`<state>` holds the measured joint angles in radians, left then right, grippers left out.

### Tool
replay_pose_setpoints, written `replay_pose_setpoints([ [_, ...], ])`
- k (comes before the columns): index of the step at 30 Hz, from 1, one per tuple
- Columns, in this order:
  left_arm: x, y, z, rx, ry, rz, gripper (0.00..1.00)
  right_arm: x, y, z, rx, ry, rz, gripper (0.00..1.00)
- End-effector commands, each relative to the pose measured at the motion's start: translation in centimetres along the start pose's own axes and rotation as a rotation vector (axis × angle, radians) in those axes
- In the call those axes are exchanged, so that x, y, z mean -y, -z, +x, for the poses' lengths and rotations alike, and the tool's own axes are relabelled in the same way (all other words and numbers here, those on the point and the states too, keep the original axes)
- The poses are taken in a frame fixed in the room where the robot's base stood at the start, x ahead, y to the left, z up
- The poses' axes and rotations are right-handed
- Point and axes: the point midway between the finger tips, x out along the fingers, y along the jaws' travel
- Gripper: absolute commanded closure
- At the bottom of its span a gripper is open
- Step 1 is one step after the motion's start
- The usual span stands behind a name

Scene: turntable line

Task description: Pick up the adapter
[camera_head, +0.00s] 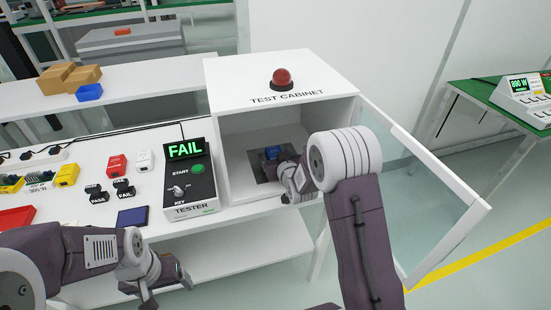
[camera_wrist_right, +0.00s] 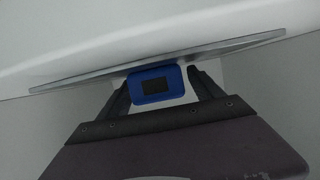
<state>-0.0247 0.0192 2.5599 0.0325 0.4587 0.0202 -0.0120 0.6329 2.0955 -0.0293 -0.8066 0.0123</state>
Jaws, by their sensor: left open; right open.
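A blue adapter (camera_head: 272,152) with a dark face sits inside the open test cabinet (camera_head: 232,150), on a dark plate. It also shows in the right wrist view (camera_wrist_right: 146,95), between the two fingers. My right gripper (camera_head: 277,168) reaches into the cabinet, its jaws apart on either side of the adapter; its fingers are largely hidden by my arm in the head view. It also shows in the right wrist view (camera_wrist_right: 161,78). I cannot tell whether the fingers touch the adapter. My left gripper (camera_head: 170,292) is open and empty, low in front of the bench.
The tester (camera_head: 190,180) reads FAIL, left of the cabinet. The glass cabinet door (camera_head: 478,197) stands open at right. Red (camera_head: 117,166), white (camera_head: 144,160) and yellow (camera_head: 66,175) blocks, dark FAIL tags (camera_head: 124,189) and a dark blue pad (camera_head: 133,217) lie on the bench.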

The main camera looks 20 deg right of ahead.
Motion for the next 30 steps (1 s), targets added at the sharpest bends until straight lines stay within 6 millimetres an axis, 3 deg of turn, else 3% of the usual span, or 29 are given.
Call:
replay_pose_setpoints([
  [4,0.0,0.0,0.0,0.0,0.0,0.0,0.2,0.0,0.0,0.0,0.0,0.0,0.0,0.24],
  [5,0.0,0.0,0.0,0.0,0.0,0.0,0.2,0.0,0.0,0.0,-0.001,0.0,0.0,0.3],
  [12,0.0,0.0,0.0,0.0,0.0,0.0,0.2,0.0,0.0,0.0,-0.001,0.0,0.0,0.97],
  [13,0.0,0.0,0.0,0.0,0.0,0.0,0.2,0.0,0.0,0.0,-0.001,0.0,0.0,1.0],
  [20,0.0,0.0,-0.1,0.0,0.0,0.0,0.2,0.0,0.4,-0.1,-0.003,0.0,0.0,1.0],
  [30,0.0,0.2,-1.9,0.0,0.0,0.0,0.2,0.0,7.7,-2.8,-0.009,0.0,0.0,1.0],
])
